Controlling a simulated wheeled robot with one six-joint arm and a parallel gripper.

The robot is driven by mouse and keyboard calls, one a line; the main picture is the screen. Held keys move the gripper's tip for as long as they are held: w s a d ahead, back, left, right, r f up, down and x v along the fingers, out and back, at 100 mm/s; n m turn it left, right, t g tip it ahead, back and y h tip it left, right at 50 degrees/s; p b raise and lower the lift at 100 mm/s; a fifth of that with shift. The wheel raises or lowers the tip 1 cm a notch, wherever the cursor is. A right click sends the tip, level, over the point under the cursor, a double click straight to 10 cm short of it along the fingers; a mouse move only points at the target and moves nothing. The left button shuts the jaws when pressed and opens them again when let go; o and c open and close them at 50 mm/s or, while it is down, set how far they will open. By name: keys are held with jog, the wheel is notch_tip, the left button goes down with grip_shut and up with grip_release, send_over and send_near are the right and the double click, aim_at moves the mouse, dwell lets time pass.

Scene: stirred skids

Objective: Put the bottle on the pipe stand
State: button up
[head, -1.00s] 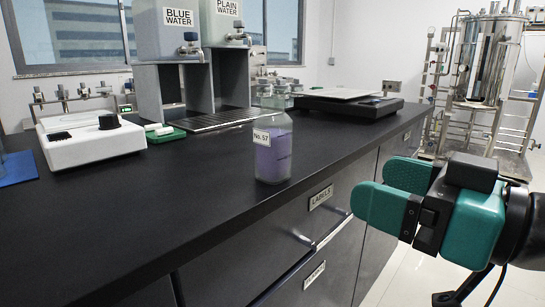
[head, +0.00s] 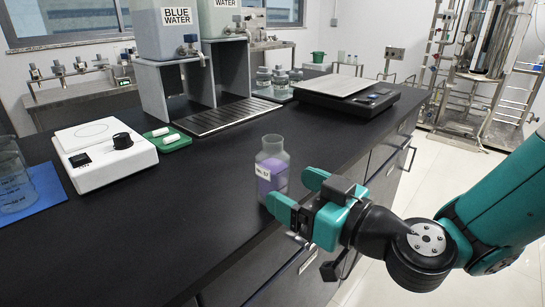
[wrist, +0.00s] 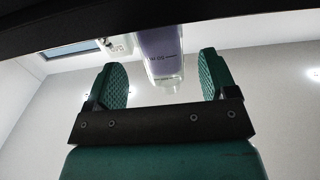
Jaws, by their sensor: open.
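The bottle (head: 271,170) is clear with purple liquid and a white label. It stands upright near the front edge of the black counter. My gripper (head: 296,192) is open and empty, just right of the bottle, with its teal fingers pointing at it. In the wrist view the bottle (wrist: 159,48) appears inverted, between and beyond the spread fingers of my gripper (wrist: 160,75), with a gap on each side. I cannot surely pick out the pipe stand; a steel pipe frame (head: 470,85) with a vessel stands at the back right.
A white stirrer (head: 103,155), a green tray (head: 172,142) and a beaker (head: 12,180) on a blue mat are to the left. Behind are water dispensers (head: 170,30), several clear bottles and a scale (head: 348,95). The counter around the bottle is clear.

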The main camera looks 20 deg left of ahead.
aim_at(283, 179)
jog(key=p+x, duration=0.2)
jog(key=r+p+x, duration=0.1)
jog(key=p+x, duration=0.2)
jog(key=shift+a+r, duration=0.1)
jog(key=shift+a, duration=0.15)
jog(key=c, duration=1.1)
jog(key=shift+c, duration=0.2)
